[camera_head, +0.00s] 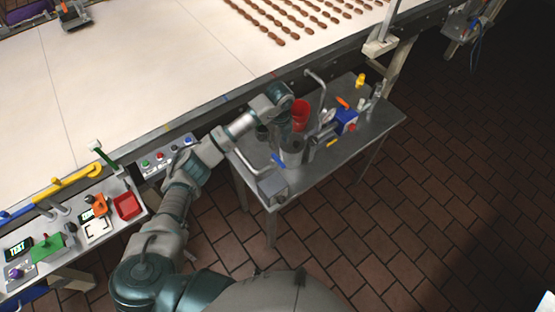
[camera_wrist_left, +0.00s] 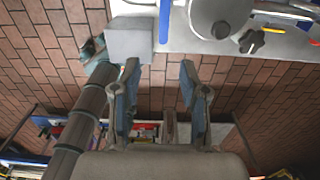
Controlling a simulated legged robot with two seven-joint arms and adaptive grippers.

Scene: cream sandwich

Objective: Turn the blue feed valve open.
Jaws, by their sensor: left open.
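A small blue bar that looks like the feed valve's handle (camera_head: 278,160) shows on the side table, between a grey box (camera_head: 272,186) and the metal vessel (camera_head: 292,152). In the left wrist view the blue bar (camera_wrist_left: 165,20) stands upright in the picture, beside the grey box (camera_wrist_left: 130,40). My left gripper (camera_head: 274,137) hangs over the left part of this table, partly hidden by its own wrist. In the left wrist view its fingers (camera_wrist_left: 159,78) are apart with nothing between them, and the bar lies beyond the tips. My right gripper is not in view.
The side table (camera_head: 358,143) also holds a red container (camera_head: 300,114), a bent pipe (camera_head: 318,92) and a blue and red unit (camera_head: 346,121). A pale conveyor (camera_head: 130,70) runs behind. A dark knob (camera_wrist_left: 251,41) shows in the left wrist view.

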